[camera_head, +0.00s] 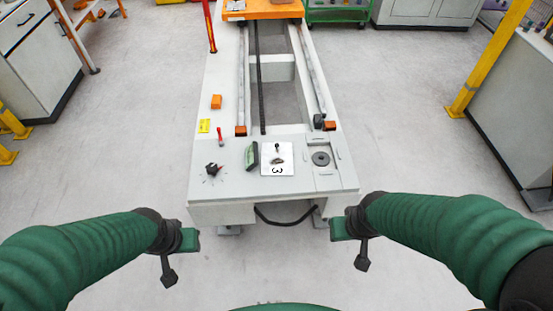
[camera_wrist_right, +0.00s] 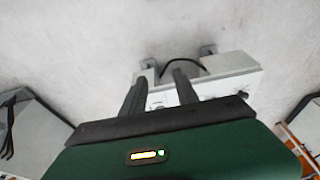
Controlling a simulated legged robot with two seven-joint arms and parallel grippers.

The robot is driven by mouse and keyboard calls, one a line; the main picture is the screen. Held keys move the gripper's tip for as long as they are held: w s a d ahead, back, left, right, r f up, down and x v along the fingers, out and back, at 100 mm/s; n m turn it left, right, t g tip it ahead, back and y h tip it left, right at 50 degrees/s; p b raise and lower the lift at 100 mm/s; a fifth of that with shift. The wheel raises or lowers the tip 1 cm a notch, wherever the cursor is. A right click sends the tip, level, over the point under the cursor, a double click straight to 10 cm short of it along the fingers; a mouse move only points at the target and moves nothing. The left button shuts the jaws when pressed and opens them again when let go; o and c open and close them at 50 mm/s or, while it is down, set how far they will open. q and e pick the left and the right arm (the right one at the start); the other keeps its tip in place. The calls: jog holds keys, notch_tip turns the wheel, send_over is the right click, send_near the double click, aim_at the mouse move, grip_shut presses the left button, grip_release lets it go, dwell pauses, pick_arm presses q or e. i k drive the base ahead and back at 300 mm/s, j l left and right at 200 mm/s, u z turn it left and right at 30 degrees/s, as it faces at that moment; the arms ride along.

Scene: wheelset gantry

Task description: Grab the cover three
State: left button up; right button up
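The cover three (camera_head: 285,169) is a white square plate marked with a 3, with a dark knob on it. It lies flat on the near end of the white gantry bench (camera_head: 235,185) in the head view. My left gripper (camera_head: 169,271) hangs in front of the bench on the left, apart from it; its fingers are not clear. My right gripper (camera_head: 361,260) hangs in front of the bench on the right, apart from the cover. In the right wrist view its two dark fingers (camera_wrist_right: 160,85) are apart with nothing held between them.
A green-framed device (camera_head: 252,156) stands just left of the cover. A dark round disc (camera_head: 320,159) is to its right. A black knob (camera_head: 214,169), a red-handled item (camera_head: 220,135) and an orange block (camera_head: 216,102) are further left.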

aim_at(276, 159)
jog(key=i+u, duration=0.25)
jog(key=i, duration=0.4)
jog(key=i+l+u, duration=0.25)
jog(key=i, duration=0.4)
jog(key=j, duration=0.1)
